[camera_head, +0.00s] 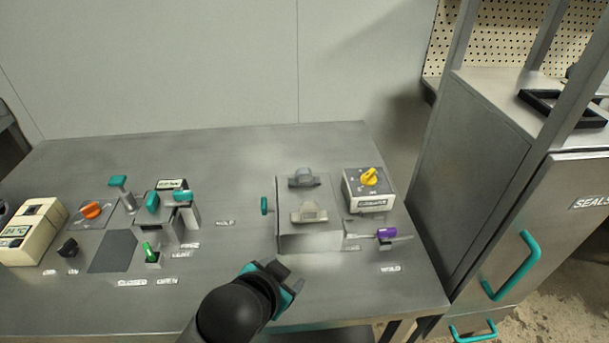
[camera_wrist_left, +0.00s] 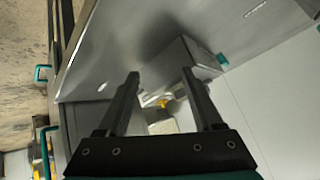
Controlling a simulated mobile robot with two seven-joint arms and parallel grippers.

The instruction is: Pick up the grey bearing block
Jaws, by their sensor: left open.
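Two saddle-shaped blocks sit on top of a low metal box (camera_head: 290,238) right of the table's middle. The rear one (camera_head: 303,179) is darker grey and the front one (camera_head: 309,214) is lighter grey-beige. Either could be the grey bearing block; I cannot tell which. My left gripper (camera_head: 285,277) is in front of the box, near the table's front edge, apart from both blocks. In the left wrist view its two fingers (camera_wrist_left: 161,76) are spread with nothing between them. The metal box (camera_wrist_left: 180,62) shows beyond the fingers there, but no block is clear. My right gripper is out of view.
A yellow-knobbed control box (camera_head: 370,192) and a purple-handled part (camera_head: 386,233) stand right of the metal box. A teal-handled fixture (camera_head: 172,215) and cream device (camera_head: 32,233) stand left. A tall metal cabinet (camera_head: 465,150) borders the right. Table between fixtures is mostly clear.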

